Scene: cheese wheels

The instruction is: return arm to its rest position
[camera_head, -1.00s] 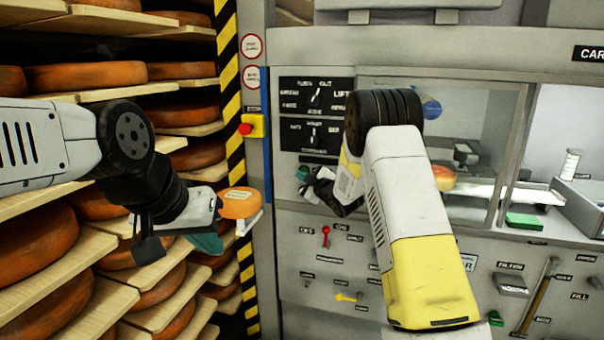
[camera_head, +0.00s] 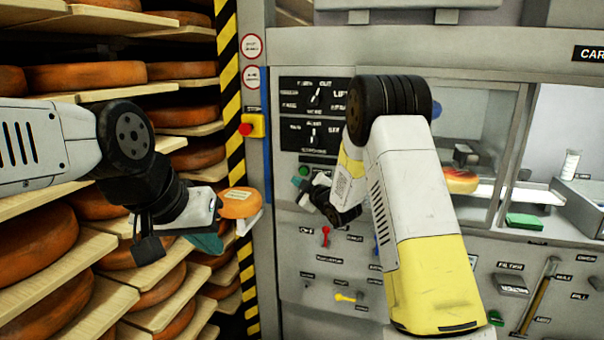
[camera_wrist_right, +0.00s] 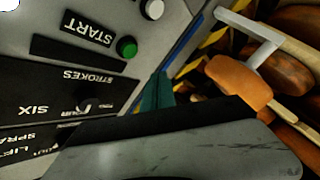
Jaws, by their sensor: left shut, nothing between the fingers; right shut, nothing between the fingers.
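My right arm (camera_head: 410,220) reaches toward the grey machine panel in the head view. Its gripper (camera_head: 303,186) is small there and partly hidden by its own wrist. In the right wrist view its teal finger (camera_wrist_right: 157,94) shows past the dark wrist edge, shut and empty, with the panel to its left.
A green START button (camera_wrist_right: 127,46) is on the panel. A red emergency button (camera_head: 246,129) is by the striped post. Cheese wheels (camera_head: 85,76) fill the shelves at left. A yellow-red wheel (camera_head: 461,181) is behind the machine window. A red lever (camera_head: 326,236) sticks out below.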

